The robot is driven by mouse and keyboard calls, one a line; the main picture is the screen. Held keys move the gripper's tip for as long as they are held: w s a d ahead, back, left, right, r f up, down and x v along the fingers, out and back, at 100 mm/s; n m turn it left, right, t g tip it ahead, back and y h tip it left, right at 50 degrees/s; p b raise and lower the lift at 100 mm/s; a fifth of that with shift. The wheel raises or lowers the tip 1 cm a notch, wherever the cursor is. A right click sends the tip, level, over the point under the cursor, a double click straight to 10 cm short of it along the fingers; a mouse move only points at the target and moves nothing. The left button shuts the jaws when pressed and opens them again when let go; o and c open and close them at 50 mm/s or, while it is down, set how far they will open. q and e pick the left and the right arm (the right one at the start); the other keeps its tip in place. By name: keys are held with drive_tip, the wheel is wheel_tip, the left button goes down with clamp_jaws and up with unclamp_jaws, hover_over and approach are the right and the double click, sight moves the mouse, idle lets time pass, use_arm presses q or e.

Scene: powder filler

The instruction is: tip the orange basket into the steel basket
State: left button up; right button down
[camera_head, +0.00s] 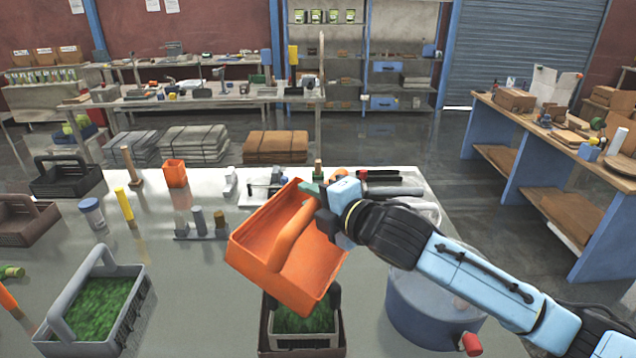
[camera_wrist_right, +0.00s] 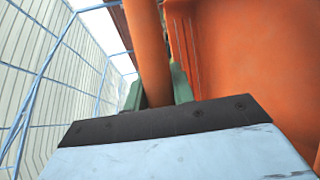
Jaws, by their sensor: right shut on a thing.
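My right gripper (camera_head: 315,190) is shut on the handle of the orange basket (camera_head: 262,238). In the right wrist view the orange handle (camera_wrist_right: 150,50) passes between the green fingers, beside the basket wall (camera_wrist_right: 225,60). The orange basket hangs tilted above the table, and the part of its inside that shows looks empty. Below it, a basket with a pale metal-looking rim (camera_head: 302,341) holds green contents and has dark brown sides around it; the orange basket hides part of it. A grey basket (camera_head: 122,330) with green contents stands at front left. My left gripper is not in view.
A large blue-grey pot (camera_head: 415,310) stands right of the orange basket, below my right arm. Dark baskets (camera_head: 62,182), a small orange cup (camera_head: 175,173), a lidded jar (camera_head: 93,215) and upright cylinders (camera_head: 200,222) stand at left. The table between the grey basket and the orange basket is clear.

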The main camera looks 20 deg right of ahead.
drive_tip(key=w+a+g+h+p, duration=0.1)
drive_tip(key=w+a+r+n+g+h+p, duration=0.1)
drive_tip(key=w+a+g, duration=0.1)
drive_tip(key=shift+g, duration=0.3)
idle(0.7)
